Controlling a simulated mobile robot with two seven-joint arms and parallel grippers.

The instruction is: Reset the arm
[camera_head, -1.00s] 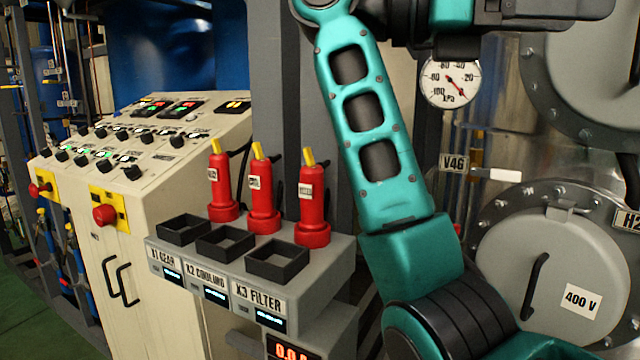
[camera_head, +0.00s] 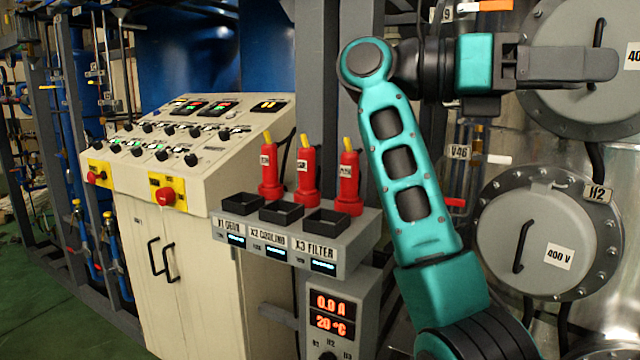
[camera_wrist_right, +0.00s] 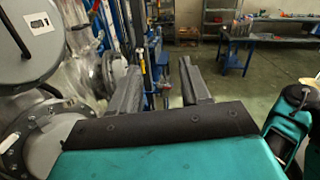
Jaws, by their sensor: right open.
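My right arm rises through the right half of the head view, with teal links bent at a joint near the top. My right gripper (camera_head: 610,65) points to the right, in front of the steel vessel. In the right wrist view its two grey fingers (camera_wrist_right: 158,78) stand apart with nothing between them, so it is open and empty. My left gripper is not in view.
Left of my arm stand several red plugs (camera_head: 307,177) on a grey socket box (camera_head: 345,262) and a cream control console (camera_head: 190,270). A round vessel flange (camera_head: 535,240) is at the right. In the wrist view, a blue table (camera_wrist_right: 240,52) stands beyond open green floor.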

